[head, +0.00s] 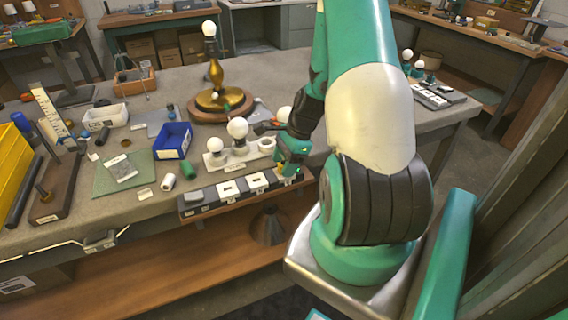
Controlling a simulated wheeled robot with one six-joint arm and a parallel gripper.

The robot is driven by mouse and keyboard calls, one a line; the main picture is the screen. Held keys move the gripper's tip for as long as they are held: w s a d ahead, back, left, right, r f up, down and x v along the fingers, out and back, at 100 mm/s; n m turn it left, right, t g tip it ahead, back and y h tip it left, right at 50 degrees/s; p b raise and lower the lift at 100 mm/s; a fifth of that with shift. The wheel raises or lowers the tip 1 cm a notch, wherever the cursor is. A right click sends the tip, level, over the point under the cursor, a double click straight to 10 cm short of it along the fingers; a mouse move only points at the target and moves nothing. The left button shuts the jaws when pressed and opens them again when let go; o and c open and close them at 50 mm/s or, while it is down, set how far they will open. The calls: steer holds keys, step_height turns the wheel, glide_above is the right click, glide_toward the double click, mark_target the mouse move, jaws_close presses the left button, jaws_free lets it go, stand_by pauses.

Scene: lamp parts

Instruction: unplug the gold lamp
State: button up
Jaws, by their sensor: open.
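The gold lamp (216,75) stands upright on a round wooden base at the back middle of the workbench, with a white bulb on top. A dark strip with white socket plates (257,182) runs along the bench's front edge. My gripper (287,174) is open, low over the right end of this strip. My arm comes in from the right and partly covers that end. I cannot make out the lamp's plug or its cord, and I cannot tell whether anything lies between the jaws.
A holder with white bulbs (238,146) stands right behind the strip, close to my gripper. A blue bin (172,141), a white bin (106,117) and a green mat (122,176) lie to the left.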

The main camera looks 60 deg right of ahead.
mark_target(284, 160)
steer(key=shift+a+f, duration=0.1)
steer(key=shift+f, duration=0.15)
jaws_close()
steer(key=shift+r+p, duration=0.85)
stand_by(0.9)
steer(key=shift+r+p, duration=2.25)
steer(key=shift+r, duration=0.1)
